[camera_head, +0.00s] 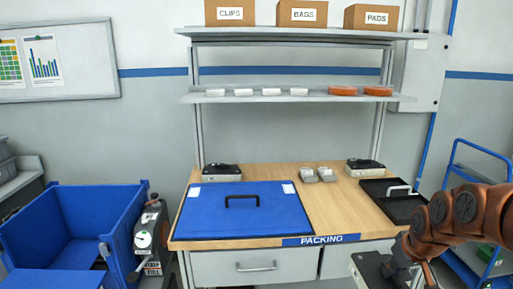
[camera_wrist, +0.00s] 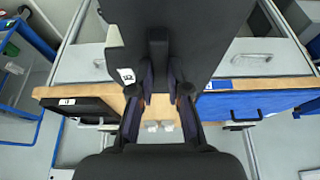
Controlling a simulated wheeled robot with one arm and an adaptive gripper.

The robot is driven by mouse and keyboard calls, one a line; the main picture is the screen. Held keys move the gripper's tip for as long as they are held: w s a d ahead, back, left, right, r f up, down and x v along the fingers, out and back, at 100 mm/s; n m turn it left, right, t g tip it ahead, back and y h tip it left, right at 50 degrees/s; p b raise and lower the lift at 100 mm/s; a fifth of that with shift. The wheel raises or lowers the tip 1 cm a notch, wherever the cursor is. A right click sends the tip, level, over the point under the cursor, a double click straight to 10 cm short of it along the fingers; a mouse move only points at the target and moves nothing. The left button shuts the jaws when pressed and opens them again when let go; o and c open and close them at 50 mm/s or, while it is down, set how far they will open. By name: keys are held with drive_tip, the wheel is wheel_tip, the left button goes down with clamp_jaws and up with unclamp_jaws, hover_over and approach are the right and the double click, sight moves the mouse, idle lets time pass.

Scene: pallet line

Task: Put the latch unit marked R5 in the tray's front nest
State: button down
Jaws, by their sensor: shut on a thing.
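My gripper (camera_wrist: 160,92) is shut on a dark, boxy unit (camera_wrist: 190,35) with a small white label; the label's mark is too small to read surely. In the head view the held unit (camera_head: 372,270) is at the bottom right, in front of the packing bench and below its top, partly cut off by the frame. A shallow black tray (camera_head: 408,213) with a pale handle lies at the bench's right end. A blue panel (camera_head: 230,222) with a black handle covers the bench's left part; anything beneath is hidden. I cannot make out a front nest.
Two dark-topped grey units (camera_head: 221,174) (camera_head: 365,168) stand along the bench's back. Two small grey pieces (camera_head: 317,175) sit between them. A blue bin (camera_head: 75,225) and a dialed device (camera_head: 150,240) stand left. A blue cart (camera_head: 470,160) is right. Bare wood (camera_head: 325,205) lies mid-bench.

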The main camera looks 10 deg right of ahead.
drive_tip(key=w+a+f, duration=0.3)
drive_tip(key=w+a, duration=0.1)
drive_tip(key=a, duration=0.4)
drive_tip(key=w+a+f, duration=0.3)
drive_tip(key=w+a, duration=0.2)
drive_tip(key=a, duration=0.4)
drive_tip(key=w+a+f+n+p, duration=0.1)
drive_tip(key=w+a+f, duration=0.2)
drive_tip(key=a, duration=0.6)
drive_tip(key=shift+w+f, duration=0.2)
drive_tip(key=shift+w, duration=0.75)
